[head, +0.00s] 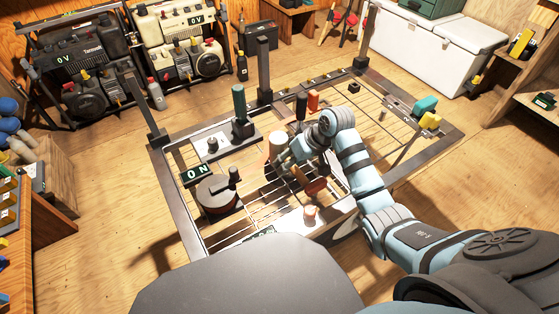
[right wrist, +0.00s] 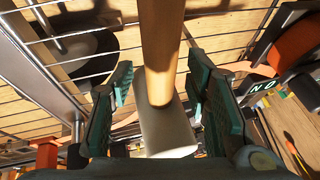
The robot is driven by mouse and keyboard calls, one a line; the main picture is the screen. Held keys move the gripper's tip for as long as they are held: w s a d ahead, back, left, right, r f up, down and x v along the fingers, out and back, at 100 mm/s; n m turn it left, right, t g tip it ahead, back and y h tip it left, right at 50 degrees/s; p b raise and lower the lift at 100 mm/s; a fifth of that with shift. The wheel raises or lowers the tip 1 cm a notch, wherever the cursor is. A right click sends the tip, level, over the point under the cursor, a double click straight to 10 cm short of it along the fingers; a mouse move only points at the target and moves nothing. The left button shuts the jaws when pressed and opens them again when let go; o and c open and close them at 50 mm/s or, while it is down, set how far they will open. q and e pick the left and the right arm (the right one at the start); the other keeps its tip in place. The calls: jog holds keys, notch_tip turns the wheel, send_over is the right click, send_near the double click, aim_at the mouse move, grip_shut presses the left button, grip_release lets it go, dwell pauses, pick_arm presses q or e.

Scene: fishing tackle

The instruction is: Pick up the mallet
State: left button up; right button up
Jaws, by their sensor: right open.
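The mallet has a pale head and a wooden handle (right wrist: 158,45). In the right wrist view, the handle runs down from the top edge to the pale head (right wrist: 165,135). In the head view, its pale head (head: 276,142) shows over the wire rack, just left of my right gripper (head: 286,160). In the right wrist view, my right gripper (right wrist: 160,72) is open, with one green finger on each side of the mallet. Gaps show beside the handle, so the fingers are not closed on it. My left gripper is not in view.
The wire rack (head: 182,205) has a dark frame with upright posts. A round reel-like device (head: 216,196) and a plate with a green-handled lever (head: 239,110) stand at its left. Teal and yellow items (head: 426,106) sit at its right. A white chest (head: 425,40) stands behind.

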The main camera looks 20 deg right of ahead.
jog(key=shift+w+a+f, duration=0.15)
jog(key=shift+w+f, duration=0.05)
jog(key=shift+f, duration=0.3)
jog(key=shift+r, duration=0.1)
grip_shut()
jog(key=shift+r, duration=0.1)
